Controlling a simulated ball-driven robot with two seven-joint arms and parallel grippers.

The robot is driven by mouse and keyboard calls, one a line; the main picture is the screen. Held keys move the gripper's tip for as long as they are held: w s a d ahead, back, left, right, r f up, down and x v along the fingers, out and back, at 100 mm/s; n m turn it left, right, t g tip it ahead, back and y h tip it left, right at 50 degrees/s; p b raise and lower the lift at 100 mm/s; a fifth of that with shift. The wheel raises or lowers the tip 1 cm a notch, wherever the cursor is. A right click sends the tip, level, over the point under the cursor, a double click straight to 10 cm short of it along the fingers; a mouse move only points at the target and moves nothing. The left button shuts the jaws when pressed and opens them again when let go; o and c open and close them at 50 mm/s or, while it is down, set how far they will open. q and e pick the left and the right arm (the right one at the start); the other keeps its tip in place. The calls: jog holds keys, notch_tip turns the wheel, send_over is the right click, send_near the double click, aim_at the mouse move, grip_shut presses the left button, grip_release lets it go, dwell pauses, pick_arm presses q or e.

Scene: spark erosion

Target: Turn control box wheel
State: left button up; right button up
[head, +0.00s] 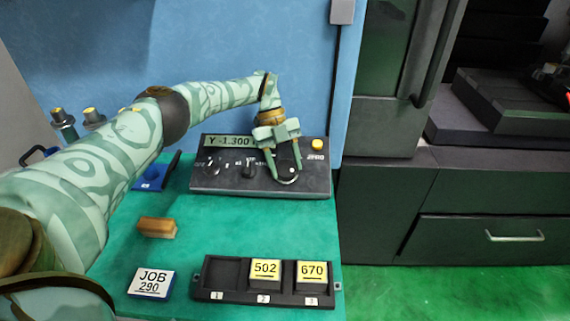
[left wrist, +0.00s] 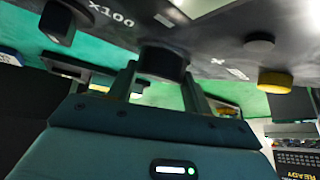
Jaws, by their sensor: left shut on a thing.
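The dark control box (head: 222,183) stands at the back of the green-topped table, its display reading "Y -1.300". Its wheel (head: 289,178) is at the right of the panel, below the yellow button (head: 317,144). My left gripper (head: 284,176) reaches down over the wheel, with one finger on either side of it. In the left wrist view a dark round part of the wheel (left wrist: 163,62) sits between the fingers of my left gripper (left wrist: 160,80), which is shut on it. The fingers partly hide the wheel. My right gripper is not in view.
A selector knob (head: 248,170) is left of the wheel. In front are a brown block (head: 157,228), a JOB 290 card (head: 152,283) and a three-slot tray (head: 228,291) with yellow-labelled blocks 502 and 670. The middle of the green table top (head: 230,225) is clear.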

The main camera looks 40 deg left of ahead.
aim_at(285, 164)
pick_arm(q)
jog(key=shift+s+f, duration=0.15)
jog(key=shift+f, duration=0.05)
jog(key=o, duration=1)
jog(key=shift+c, duration=0.2)
jog(key=shift+r, duration=0.1)
jog(key=shift+w+a+r, duration=0.1)
jog(key=shift+w+r, duration=0.1)
jog(key=shift+r, duration=0.05)
jog(key=b+v, duration=0.1)
jog(key=v, duration=0.4)
jog(key=shift+w+b, duration=0.1)
jog(key=shift+b, duration=0.25)
jog(key=b+v, duration=0.4)
jog(key=v, duration=0.2)
jog(key=shift+b, duration=0.35)
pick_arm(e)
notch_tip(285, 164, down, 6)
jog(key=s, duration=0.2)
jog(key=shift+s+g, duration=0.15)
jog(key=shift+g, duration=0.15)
